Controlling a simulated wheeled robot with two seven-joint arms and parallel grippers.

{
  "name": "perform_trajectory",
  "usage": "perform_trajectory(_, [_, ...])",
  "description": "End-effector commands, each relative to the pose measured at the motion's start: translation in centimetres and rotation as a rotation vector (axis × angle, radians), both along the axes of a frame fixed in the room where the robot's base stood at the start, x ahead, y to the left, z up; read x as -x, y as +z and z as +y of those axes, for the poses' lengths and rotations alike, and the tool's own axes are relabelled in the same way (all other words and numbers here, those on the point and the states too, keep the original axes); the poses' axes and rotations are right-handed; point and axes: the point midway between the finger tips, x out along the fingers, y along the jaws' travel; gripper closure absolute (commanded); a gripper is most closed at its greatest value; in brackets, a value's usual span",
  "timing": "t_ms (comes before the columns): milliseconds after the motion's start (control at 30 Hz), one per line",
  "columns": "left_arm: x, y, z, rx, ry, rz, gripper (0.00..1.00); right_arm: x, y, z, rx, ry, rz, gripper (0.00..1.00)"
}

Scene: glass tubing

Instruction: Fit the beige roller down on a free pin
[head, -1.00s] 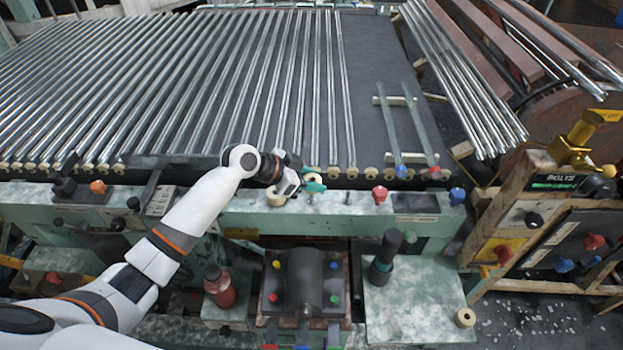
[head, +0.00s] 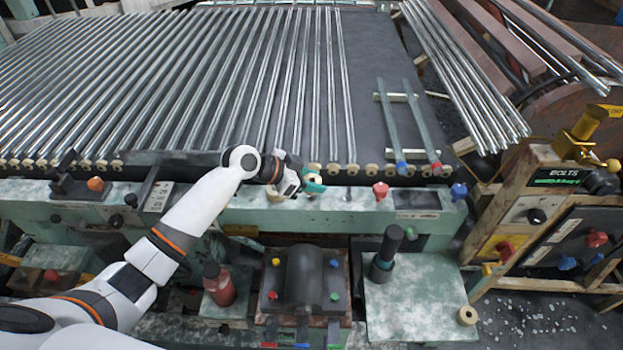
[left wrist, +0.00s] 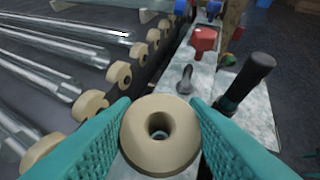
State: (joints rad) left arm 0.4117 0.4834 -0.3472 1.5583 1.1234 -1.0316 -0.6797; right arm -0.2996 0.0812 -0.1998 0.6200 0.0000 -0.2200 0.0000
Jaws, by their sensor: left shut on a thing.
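My left gripper (head: 311,186), with teal fingers, is shut on the beige roller, low over the green machine ledge (head: 250,217). In the left wrist view the beige roller (left wrist: 145,152) sits between both fingers (left wrist: 160,130), its hole facing the camera. Whether a pin is inside the hole, I cannot tell. A bare grey pin (head: 348,194) stands on the ledge right of the gripper; it also shows ahead of the roller in the left wrist view (left wrist: 186,79). Another beige roller (head: 276,197) is on the ledge left of the fingers, partly hidden. My right gripper is out of view.
A red knob (head: 380,190) and a blue knob (head: 458,190) stand farther right along the ledge. Metal tubes with beige end rollers (head: 334,169) line the bed behind. A dark upright handle (head: 386,250) and a loose beige roller (head: 466,316) are at front right.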

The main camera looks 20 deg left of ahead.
Motion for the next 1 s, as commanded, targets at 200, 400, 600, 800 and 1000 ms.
perform_trajectory(200, [0.0,-0.7,0.0,0.000,0.000,0.000,0.82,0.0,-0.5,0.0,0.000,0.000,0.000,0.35])
perform_trajectory(400, [0.0,-1.2,0.0,0.000,0.000,0.000,0.82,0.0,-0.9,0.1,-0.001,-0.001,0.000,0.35])
perform_trajectory(600, [0.0,-1.7,0.0,0.000,0.000,0.000,0.82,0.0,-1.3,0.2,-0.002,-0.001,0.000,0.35])
perform_trajectory(800, [0.0,-2.2,0.0,-0.001,0.000,0.001,0.82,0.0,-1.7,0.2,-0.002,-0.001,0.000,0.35])
perform_trajectory(1000, [0.0,-2.7,0.0,-0.001,0.000,0.001,0.82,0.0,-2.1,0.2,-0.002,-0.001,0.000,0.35])
